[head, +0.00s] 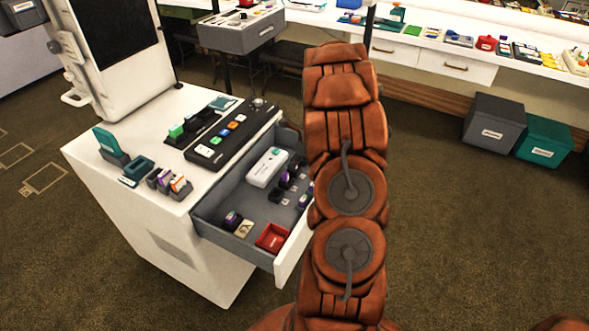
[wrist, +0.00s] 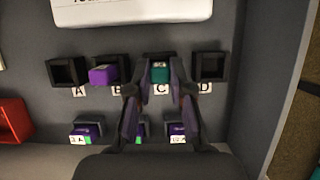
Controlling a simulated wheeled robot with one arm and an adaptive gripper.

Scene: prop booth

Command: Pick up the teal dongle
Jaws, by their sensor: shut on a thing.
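The teal dongle (wrist: 160,73) sits at the black socket (wrist: 148,57) above label C, inside the open grey drawer (head: 228,190). My gripper (wrist: 157,88) is over it, with one finger on each side, shut on it. Whether the dongle is still seated in the socket or slightly lifted, I cannot tell. In the head view my own arm hides the gripper and the dongle.
Socket A (wrist: 66,72) and socket D (wrist: 210,66) look empty. A purple dongle (wrist: 103,75) is at socket B. Several purple pieces lie nearer the drawer front. A white box (wrist: 130,10) lies behind the sockets, and a red tray (head: 272,238) stands at the left.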

